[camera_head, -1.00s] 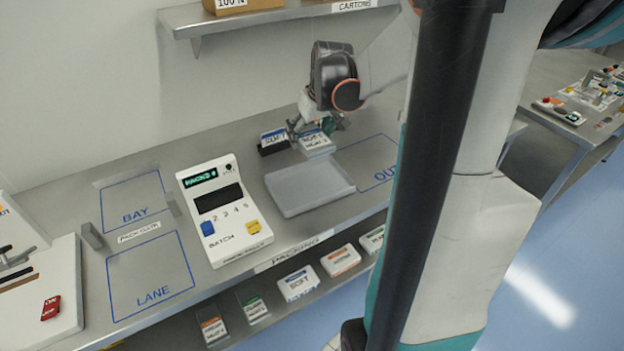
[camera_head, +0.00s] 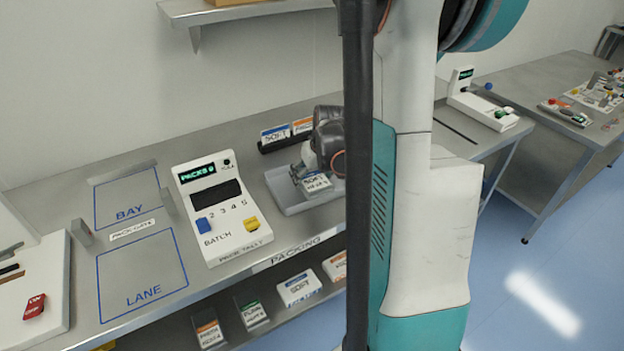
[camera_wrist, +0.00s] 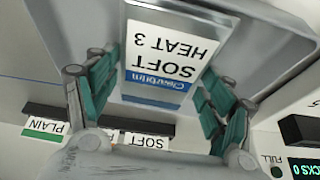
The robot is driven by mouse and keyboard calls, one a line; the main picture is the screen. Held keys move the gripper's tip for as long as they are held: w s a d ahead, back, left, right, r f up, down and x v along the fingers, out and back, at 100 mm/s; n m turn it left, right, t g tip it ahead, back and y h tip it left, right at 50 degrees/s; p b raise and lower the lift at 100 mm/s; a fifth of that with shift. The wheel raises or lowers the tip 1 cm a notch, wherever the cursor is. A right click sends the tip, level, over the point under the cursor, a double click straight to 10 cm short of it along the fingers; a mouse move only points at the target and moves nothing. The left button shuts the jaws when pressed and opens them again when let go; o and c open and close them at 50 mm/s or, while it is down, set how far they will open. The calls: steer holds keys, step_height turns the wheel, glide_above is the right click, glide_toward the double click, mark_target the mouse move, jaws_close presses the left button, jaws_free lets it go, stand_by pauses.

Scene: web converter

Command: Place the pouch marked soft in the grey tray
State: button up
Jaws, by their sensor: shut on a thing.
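My gripper (camera_head: 306,172) is shut on a white pouch marked SOFT HEAT 3 (camera_head: 317,182), with a blue band. In the wrist view the pouch (camera_wrist: 165,48) sits between the teal finger pads (camera_wrist: 158,92), one on each side. The grey tray (camera_head: 281,199) is on the bench, right of the tally box. The pouch is over the tray's inside, toward its right part. I cannot tell whether it touches the tray floor. The tray's right end is hidden behind my arm. The tray wall (camera_wrist: 278,62) also shows in the wrist view.
A dark rack (camera_head: 285,143) behind the tray holds more pouches, one marked SOFT (camera_head: 275,134). The pack tally box (camera_head: 222,208) stands close left of the tray. The outlined BAY and LANE areas are clear. More packs lie on the shelf below, including a SOFT one (camera_head: 299,287).

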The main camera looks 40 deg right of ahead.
steer(key=shift+f, duration=0.3)
steer(key=shift+f, duration=0.2)
steer(key=o, duration=1.1)
steer(key=shift+s+r, duration=0.1)
steer(key=shift+r, duration=0.45)
steer(key=p+v, duration=0.4)
steer(key=v, duration=0.7)
steer(key=shift+s+r, duration=0.1)
steer(key=shift+s, duration=0.05)
